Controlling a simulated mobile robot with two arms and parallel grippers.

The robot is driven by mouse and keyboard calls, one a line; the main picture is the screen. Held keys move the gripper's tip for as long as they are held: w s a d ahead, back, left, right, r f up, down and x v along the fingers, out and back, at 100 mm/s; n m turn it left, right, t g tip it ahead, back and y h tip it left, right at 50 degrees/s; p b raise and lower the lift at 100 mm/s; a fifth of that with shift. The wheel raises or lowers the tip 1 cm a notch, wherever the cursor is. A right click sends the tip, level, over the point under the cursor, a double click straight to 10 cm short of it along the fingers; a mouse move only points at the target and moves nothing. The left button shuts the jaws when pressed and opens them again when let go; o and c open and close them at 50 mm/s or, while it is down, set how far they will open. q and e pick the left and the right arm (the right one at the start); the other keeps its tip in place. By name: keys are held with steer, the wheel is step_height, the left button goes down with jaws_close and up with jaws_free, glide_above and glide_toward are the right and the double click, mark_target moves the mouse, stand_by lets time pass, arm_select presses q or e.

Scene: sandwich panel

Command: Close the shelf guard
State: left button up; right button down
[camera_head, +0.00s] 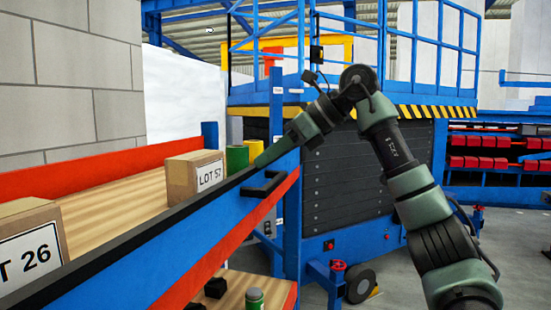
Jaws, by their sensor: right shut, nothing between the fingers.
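The shelf guard (190,236) is a long blue panel with a black top edge. It runs along the front of the shelf from the lower left toward the blue upright post (277,120). A black handle (264,187) sits on its face near the right end. My right gripper (262,160) is shut and empty. Its tip is at the guard's top edge near that end, just above the handle; I cannot tell if it touches. My left gripper is not in view.
Cardboard boxes marked LOT 57 (194,178) and LOT 26 (30,243) stand on the wooden shelf (115,212) behind the guard. Green (237,158) and yellow (256,149) cans stand near the post. A blue lift platform (350,93) stands beyond my right arm.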

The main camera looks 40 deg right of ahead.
steer(key=shift+w+a+r+g+h, duration=0.15)
steer(key=shift+w+a+g+h, duration=0.15)
steer(key=shift+a+g, duration=0.1)
stand_by(0.3)
steer(key=shift+s+d, duration=0.1)
